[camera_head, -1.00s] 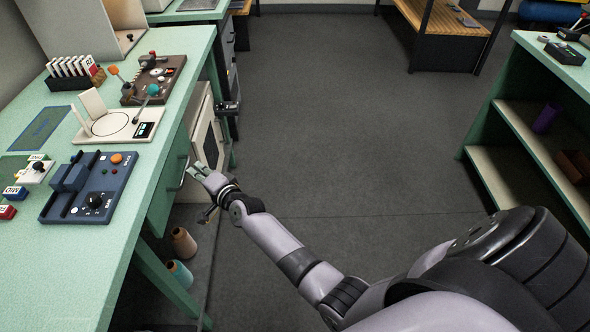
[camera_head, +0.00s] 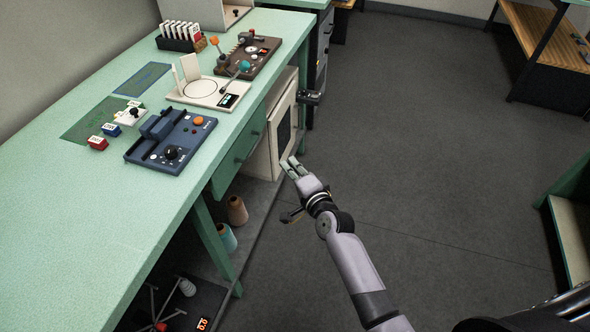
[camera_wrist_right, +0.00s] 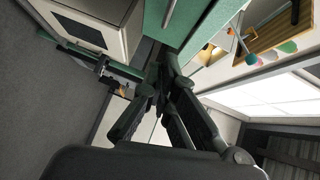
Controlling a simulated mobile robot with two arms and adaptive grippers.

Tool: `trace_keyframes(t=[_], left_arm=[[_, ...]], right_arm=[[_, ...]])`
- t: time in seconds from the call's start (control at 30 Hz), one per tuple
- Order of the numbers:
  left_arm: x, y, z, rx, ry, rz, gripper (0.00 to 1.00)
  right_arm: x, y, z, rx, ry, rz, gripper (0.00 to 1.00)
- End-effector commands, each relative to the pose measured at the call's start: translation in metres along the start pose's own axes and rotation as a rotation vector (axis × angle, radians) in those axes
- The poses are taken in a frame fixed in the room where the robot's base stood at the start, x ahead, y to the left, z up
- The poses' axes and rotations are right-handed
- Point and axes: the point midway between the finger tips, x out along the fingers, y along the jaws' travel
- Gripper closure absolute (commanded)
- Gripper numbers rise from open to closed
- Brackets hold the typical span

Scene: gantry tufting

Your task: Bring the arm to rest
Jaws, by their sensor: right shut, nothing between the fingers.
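My right arm (camera_head: 352,262) reaches in from the lower right in the head view, bent over the grey floor beside the green workbench. My right gripper (camera_head: 291,166) is at its end, near the bench's front edge and the white cabinet under it. The fingers look closed with nothing in them. In the right wrist view the dark fingers of the right gripper (camera_wrist_right: 165,75) converge in front of the bench's green drawer front. My left gripper is not in the head view.
The green bench (camera_head: 60,230) holds a blue control box (camera_head: 150,148), a white scale-like device (camera_head: 205,92) and a brown lever box (camera_head: 262,48). Thread cones (camera_head: 237,210) stand below it. The floor (camera_head: 430,150) to the right is open. A shelf (camera_head: 568,235) stands at the right edge.

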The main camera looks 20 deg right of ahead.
Motion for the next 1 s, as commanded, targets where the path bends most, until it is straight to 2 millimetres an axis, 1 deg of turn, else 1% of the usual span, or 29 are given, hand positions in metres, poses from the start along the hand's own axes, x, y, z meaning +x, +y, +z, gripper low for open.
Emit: trace_keyframes(t=[0.03, 0.13, 0.37, 0.43, 0.47, 0.57, 0.6, 0.67, 0.7, 0.77, 0.8, 0.87, 0.9, 0.97, 1.0], left_arm=[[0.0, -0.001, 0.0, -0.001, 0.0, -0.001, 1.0], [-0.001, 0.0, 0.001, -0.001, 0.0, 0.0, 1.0], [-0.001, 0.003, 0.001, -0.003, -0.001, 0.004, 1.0], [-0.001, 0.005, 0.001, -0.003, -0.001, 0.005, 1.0], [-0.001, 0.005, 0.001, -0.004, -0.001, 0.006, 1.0], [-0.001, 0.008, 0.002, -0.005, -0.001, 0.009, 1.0], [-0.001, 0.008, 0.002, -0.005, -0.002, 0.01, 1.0], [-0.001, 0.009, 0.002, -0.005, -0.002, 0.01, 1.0], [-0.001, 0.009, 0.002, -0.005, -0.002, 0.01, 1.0], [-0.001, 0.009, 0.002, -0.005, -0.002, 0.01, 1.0], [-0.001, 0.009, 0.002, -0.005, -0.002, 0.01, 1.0], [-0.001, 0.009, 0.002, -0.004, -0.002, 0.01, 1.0], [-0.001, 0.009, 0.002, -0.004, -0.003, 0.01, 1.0], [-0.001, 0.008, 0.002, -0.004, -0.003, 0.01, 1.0], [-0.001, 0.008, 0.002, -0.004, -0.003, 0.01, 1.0]], right_arm=[[-0.008, 0.001, 0.0, 0.0, 0.0, 0.001, 1.0], [-0.016, 0.0, 0.0, 0.0, 0.0, 0.0, 1.0], [-0.021, 0.001, 0.0, -0.002, -0.001, 0.002, 1.0], [-0.021, 0.01, 0.002, -0.017, -0.005, 0.019, 1.0], [-0.022, 0.018, 0.004, -0.03, -0.008, 0.034, 1.0], [-0.029, 0.062, 0.015, -0.109, -0.034, 0.118, 1.0], [-0.034, 0.087, 0.021, -0.155, -0.051, 0.164, 1.0], [-0.045, 0.128, 0.03, -0.236, -0.084, 0.24, 1.0], [-0.055, 0.158, 0.036, -0.294, -0.111, 0.294, 1.0], [-0.073, 0.2, 0.045, -0.381, -0.157, 0.37, 1.0], [-0.087, 0.227, 0.051, -0.438, -0.192, 0.419, 1.0], [-0.111, 0.266, 0.06, -0.521, -0.249, 0.489, 1.0], [-0.128, 0.291, 0.065, -0.577, -0.289, 0.534, 1.0], [-0.156, 0.327, 0.071, -0.656, -0.355, 0.598, 1.0], [-0.177, 0.35, 0.075, -0.71, -0.403, 0.639, 1.0]])
